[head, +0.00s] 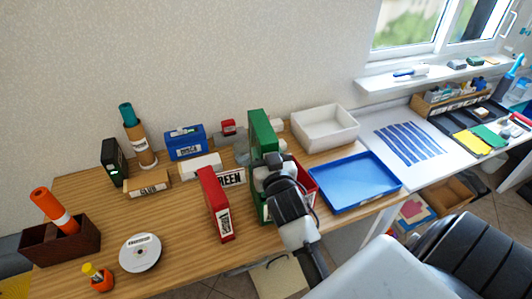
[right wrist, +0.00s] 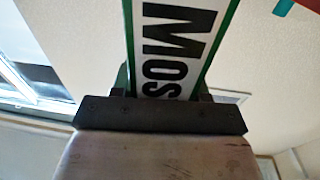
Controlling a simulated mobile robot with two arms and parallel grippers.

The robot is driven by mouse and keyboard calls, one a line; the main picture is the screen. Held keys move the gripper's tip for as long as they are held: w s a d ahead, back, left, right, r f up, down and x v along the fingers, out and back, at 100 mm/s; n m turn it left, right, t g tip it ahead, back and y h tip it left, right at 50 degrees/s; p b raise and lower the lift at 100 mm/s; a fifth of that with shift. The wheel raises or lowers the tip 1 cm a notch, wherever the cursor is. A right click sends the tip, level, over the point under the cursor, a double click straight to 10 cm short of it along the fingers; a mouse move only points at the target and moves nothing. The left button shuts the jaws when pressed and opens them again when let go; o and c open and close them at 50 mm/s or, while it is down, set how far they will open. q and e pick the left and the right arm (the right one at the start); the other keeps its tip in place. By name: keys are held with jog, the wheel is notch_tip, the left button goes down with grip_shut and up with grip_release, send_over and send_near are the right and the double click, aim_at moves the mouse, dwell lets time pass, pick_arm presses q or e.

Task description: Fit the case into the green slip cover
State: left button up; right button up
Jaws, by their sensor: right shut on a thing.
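My right gripper (head: 272,158) is shut on a green case (head: 262,128), which stands upright above the middle of the wooden table. In the right wrist view the case (right wrist: 180,45) shows a white label reading "Mos" and green edges between the fingers (right wrist: 162,100). A green box-like thing (head: 263,212), perhaps the green slip cover, shows below my gripper, mostly hidden by my arm. Its opening and whether the case touches it cannot be told. A sign ending in "REEN" (head: 233,178) stands to its left. My left gripper is not in view.
A red case (head: 213,203) stands left of the sign. A red thing (head: 311,188) is partly hidden right of my gripper. A blue tray (head: 355,203) and white bin (head: 325,145) lie to the right. A disc stack (head: 140,252) is at front left.

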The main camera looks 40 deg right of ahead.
jog(key=shift+r+p, duration=0.1)
jog(key=shift+p, duration=0.25)
dwell(0.7)
dwell(0.4)
jog(key=shift+f+b, duration=0.35)
jog(key=shift+f, duration=0.1)
jog(key=shift+f+b, duration=3.8)
jog(key=shift+f, duration=1.5)
jog(key=o, duration=1.3)
jog(key=shift+c, duration=0.2)
jog(key=shift+f, duration=0.1)
jog(key=shift+s, duration=0.1)
